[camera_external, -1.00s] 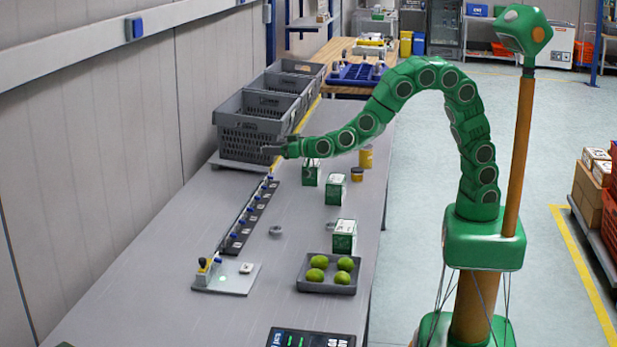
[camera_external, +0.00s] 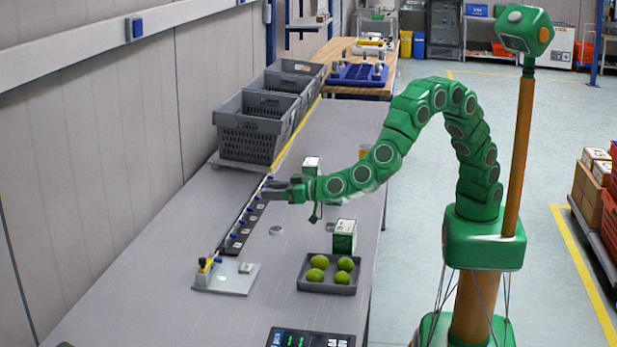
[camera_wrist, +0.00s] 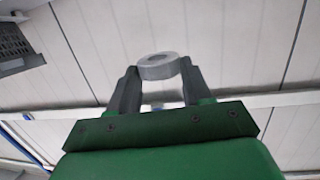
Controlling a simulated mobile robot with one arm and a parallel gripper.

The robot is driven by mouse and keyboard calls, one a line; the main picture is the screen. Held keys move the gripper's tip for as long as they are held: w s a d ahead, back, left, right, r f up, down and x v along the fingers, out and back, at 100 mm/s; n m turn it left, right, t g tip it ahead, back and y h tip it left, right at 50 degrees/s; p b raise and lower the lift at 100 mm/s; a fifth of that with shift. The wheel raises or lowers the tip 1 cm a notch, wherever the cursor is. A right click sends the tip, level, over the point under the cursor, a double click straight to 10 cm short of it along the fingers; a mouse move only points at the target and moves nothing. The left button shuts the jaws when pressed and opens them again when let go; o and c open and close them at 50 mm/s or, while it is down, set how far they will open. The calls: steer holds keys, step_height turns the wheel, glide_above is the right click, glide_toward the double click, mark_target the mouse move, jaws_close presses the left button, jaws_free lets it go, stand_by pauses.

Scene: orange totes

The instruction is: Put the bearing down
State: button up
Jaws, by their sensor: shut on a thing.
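A grey ring-shaped bearing (camera_wrist: 156,72) is between the fingertips of my gripper (camera_wrist: 158,78) in the wrist view, and the jaws are shut on it. In the external view my gripper (camera_external: 268,190) is over the far part of the long black strip (camera_external: 233,244) of slots with blue parts, left of the table's middle. The held bearing is too small to make out there. Another grey ring (camera_external: 276,230) lies on the table, nearer the camera and apart from my gripper.
Grey crates (camera_external: 245,140) stand along the wall behind my gripper. A fixture plate (camera_external: 235,284) is at the strip's near end. A tray (camera_external: 327,287) of green fruit and a green-white box (camera_external: 343,236) stand to the right. The near-left table (camera_external: 130,285) is clear.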

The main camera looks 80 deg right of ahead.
mark_target(322, 312)
steer(key=s+a+f+y, duration=0.1)
steer(key=s+a+f, duration=0.2)
steer(key=s+a, duration=0.55)
steer(key=s+a+f, duration=0.3)
steer(key=s+a, duration=0.4)
steer(key=a, duration=0.3)
steer(key=s+a+f, duration=0.3)
steer(key=s+a, duration=0.1)
steer(key=s, duration=0.4)
steer(key=s+a+f+n, duration=0.1)
steer(key=s+a+f, duration=0.2)
steer(key=s, duration=0.6)
steer(key=shift+a+f+y, duration=0.15)
steer(key=shift+a+y, duration=0.15)
steer(key=shift+a, duration=0.3)
steer(key=w+f, duration=0.2)
steer(key=w, duration=0.1)
steer(key=w+f, duration=0.1)
steer(key=w, duration=0.3)
steer(key=w+f, duration=0.2)
steer(key=w, duration=0.1)
steer(key=shift+w+f, duration=0.3)
steer(key=shift+w, duration=0.05)
steer(key=shift+w+f, duration=0.5)
steer(key=shift+w, duration=0.3)
steer(key=shift+w+f, duration=0.5)
steer(key=shift+w, duration=0.25)
steer(key=shift+f, duration=0.2)
steer(key=o, duration=1.1)
